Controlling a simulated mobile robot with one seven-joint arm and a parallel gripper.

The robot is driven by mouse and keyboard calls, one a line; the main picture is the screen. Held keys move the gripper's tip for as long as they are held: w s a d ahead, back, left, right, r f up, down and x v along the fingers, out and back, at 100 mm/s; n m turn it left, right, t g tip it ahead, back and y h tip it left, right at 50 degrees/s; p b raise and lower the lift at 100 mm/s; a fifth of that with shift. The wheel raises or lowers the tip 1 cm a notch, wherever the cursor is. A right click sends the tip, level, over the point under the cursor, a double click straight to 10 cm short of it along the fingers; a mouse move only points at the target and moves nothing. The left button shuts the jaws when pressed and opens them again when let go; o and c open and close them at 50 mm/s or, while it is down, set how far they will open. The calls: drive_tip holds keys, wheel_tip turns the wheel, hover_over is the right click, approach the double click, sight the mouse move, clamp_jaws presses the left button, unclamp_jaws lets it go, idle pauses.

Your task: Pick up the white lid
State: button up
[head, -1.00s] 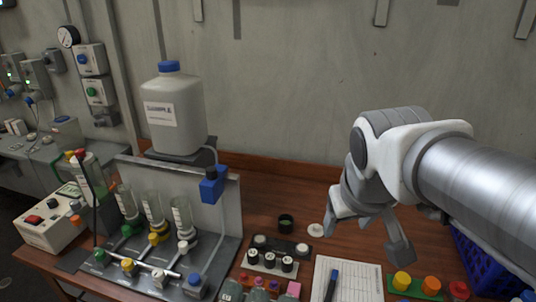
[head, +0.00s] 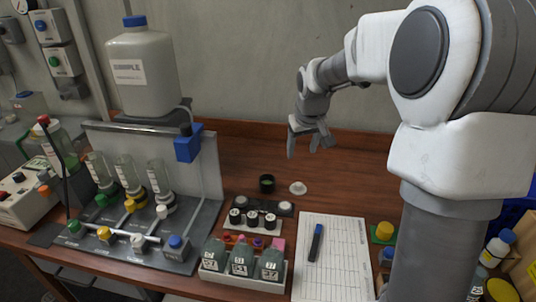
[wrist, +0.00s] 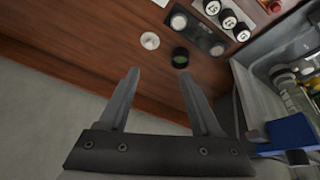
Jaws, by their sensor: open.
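The white lid (head: 298,188) is a small round disc lying on the wooden table, just right of a small black open jar (head: 266,183). In the wrist view the white lid (wrist: 150,40) lies beyond my fingertips, with the black jar (wrist: 180,57) beside it. My gripper (head: 303,143) is in the air above and behind the lid. It also shows in the wrist view (wrist: 158,75), with two fingers spread and nothing between them.
A dark holder with white-topped caps (head: 264,206) stands in front of the jar. A written sheet (head: 335,265) with a blue marker (head: 316,243) lies nearer. The bottle rig (head: 135,225) is at left. The table right of the lid is bare.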

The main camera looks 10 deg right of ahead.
drive_tip(key=m+b, duration=0.1)
drive_tip(key=b, duration=0.1)
approach(299, 184)
drive_tip(key=f, duration=0.1)
drive_tip(key=w+f, duration=0.1)
drive_tip(key=f, duration=0.1)
drive_tip(key=shift+w+d+f+y, duration=0.1)
drive_tip(key=shift+w+d+y, duration=0.05)
drive_tip(key=shift+y, duration=0.25)
drive_tip(key=shift+x, duration=2.75)
drive_tip(key=shift+w+d, duration=0.1)
drive_tip(key=shift+d, duration=0.1)
clamp_jaws()
